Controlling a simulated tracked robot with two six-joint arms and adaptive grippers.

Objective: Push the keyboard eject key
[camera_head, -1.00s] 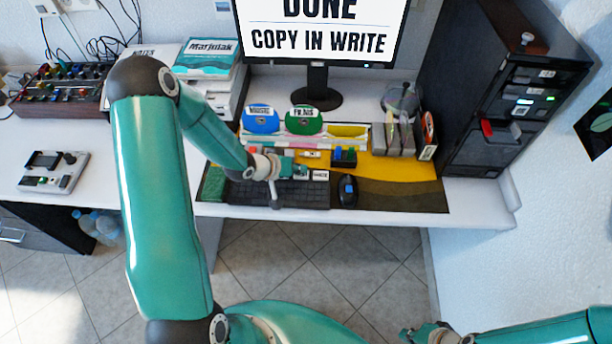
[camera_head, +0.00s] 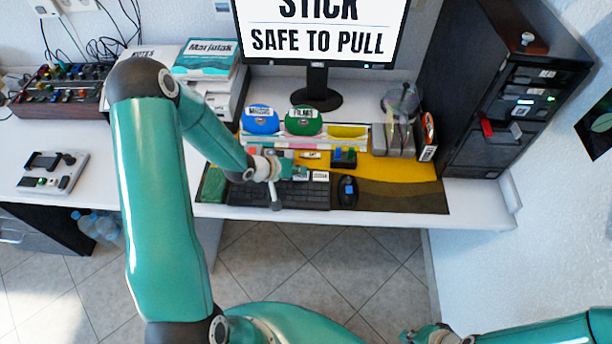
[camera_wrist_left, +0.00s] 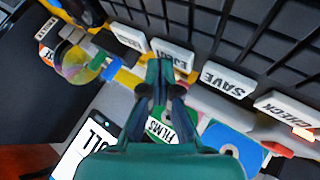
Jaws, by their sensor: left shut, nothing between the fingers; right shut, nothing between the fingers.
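The black keyboard (camera_head: 280,197) lies at the desk's front edge, with large white labelled keys along its back edge. The eject key (camera_wrist_left: 174,53) shows in the left wrist view, with its label partly readable, between the save key (camera_wrist_left: 228,79) and another white key (camera_wrist_left: 130,37). My left gripper (camera_head: 286,163) is shut and empty over the back of the keyboard; in the left wrist view its fingertips (camera_wrist_left: 160,67) appear beside the eject key's near edge. I cannot tell whether they touch. My right gripper (camera_head: 408,334) is shut and empty at the bottom, away from the desk.
The monitor (camera_head: 318,32) reads "STICK SAFE TO PULL". A mouse (camera_head: 348,192) lies right of the keyboard. A black tower (camera_head: 495,115) stands at the right.

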